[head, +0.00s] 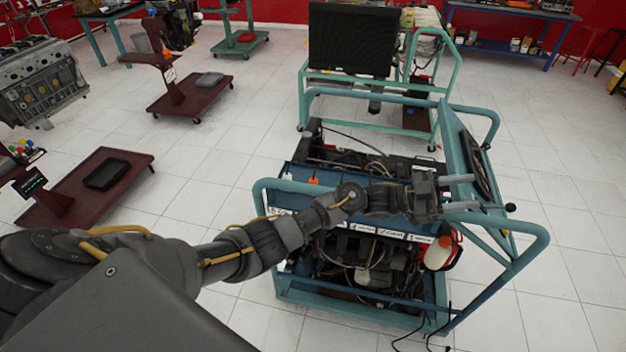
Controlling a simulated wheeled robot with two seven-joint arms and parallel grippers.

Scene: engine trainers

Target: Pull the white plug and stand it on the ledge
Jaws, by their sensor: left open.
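My left arm comes in from the lower left and reaches over the engine trainer (290,188). My left gripper (472,193) is open. Its two pale grey fingers point right, in front of the trainer's upright panel (455,150), with nothing visible between them. I cannot make out the white plug at this size; the gripper or arm may hide it. A ledge with white label strips (390,233) runs along the trainer's near side, partly behind my arm. I cannot tell whether this is the task's ledge. My right gripper is out of view.
A white bottle with an orange cap (436,256) hangs at the trainer's near right. Teal rails (530,240) surround the trainer. A black-knobbed lever (510,207) sticks out just right of the gripper. Maroon stands (125,185) are at left; tiled floor (570,300) is clear at right.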

